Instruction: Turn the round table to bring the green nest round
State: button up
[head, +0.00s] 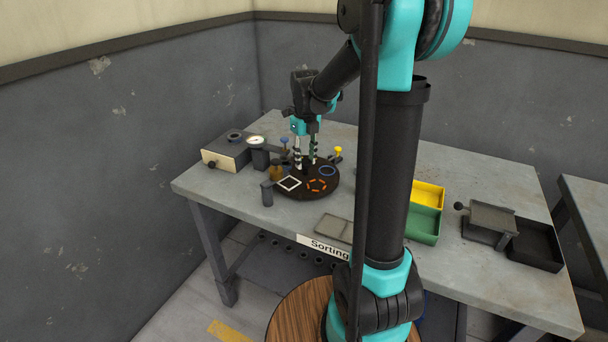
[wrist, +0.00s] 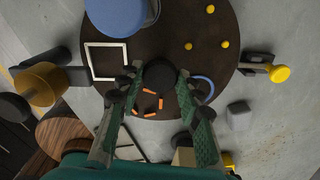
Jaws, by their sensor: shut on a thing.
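The round table (head: 305,194) is a dark brown disc on the workbench; it fills much of the wrist view (wrist: 205,75). It carries a white square outline (wrist: 106,61), a broken orange ring (wrist: 149,101), a blue ring (wrist: 203,88) and yellow dots (wrist: 224,44). I see no green nest marking; part of the disc is hidden by my gripper and a blue round part. My gripper (head: 305,161) points down over the disc. In the wrist view its fingers (wrist: 160,84) are closed on a dark knob (wrist: 161,72) standing on the disc.
A blue-topped post (head: 284,140), a yellow knob (head: 337,150), a dial gauge (head: 256,141) and a brass-coloured part (head: 276,172) crowd the disc. A grey box (head: 228,153) stands left. Yellow (head: 428,195) and green (head: 424,224) bins stand right. A flat grey plate (head: 333,227) lies in front.

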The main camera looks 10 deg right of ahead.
aim_at(305, 161)
jog(key=o, duration=0.8)
jog(key=shift+r, duration=3.5)
